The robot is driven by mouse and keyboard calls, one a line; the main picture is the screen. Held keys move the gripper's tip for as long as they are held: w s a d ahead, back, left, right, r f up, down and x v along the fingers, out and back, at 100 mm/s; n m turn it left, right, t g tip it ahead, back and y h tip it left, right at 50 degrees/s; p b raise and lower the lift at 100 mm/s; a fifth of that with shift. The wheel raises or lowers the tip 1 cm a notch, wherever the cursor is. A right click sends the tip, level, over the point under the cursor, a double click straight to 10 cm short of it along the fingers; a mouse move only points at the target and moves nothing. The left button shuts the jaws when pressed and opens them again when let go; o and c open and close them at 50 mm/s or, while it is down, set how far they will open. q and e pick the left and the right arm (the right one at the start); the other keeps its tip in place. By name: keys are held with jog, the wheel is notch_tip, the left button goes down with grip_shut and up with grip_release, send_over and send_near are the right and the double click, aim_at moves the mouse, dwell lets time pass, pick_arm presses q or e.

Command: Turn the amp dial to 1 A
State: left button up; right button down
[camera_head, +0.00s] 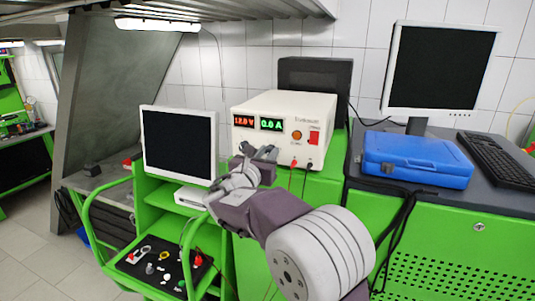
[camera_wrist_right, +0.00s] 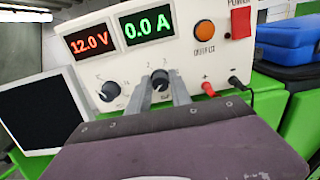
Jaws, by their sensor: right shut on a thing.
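The white power supply (camera_head: 290,112) stands on a green bench. Its red display (camera_wrist_right: 90,40) reads 12.0 V and its green display (camera_wrist_right: 149,24) reads 0.0 A. My right gripper (camera_wrist_right: 161,88) is shut on the right-hand black dial (camera_wrist_right: 160,78), below the green display, with one finger on each side of it. This is the amp dial by its place. The left black dial (camera_wrist_right: 109,91) is free in the wrist view. My left gripper is not in view.
An orange output button (camera_wrist_right: 204,34) and a red power switch (camera_wrist_right: 241,23) sit right of the displays. Red and black leads plug in below them. A monitor (camera_head: 180,144) stands left, and a blue case (camera_head: 415,160) lies right.

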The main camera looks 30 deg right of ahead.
jog(key=shift+f+b, duration=0.15)
jog(key=shift+b, duration=0.3)
jog(key=m+b, duration=0.9)
jog(key=b, duration=0.3)
jog(key=shift+s+m, duration=0.15)
jog(key=shift+m, duration=0.15)
jog(key=shift+m+b, duration=0.45)
jog(key=shift+m, duration=0.05)
jog(key=shift+r, duration=0.25)
jog(key=c, duration=1.4)
grip_release()
jog(key=shift+o, duration=0.8)
jog(key=shift+d+f, duration=0.2)
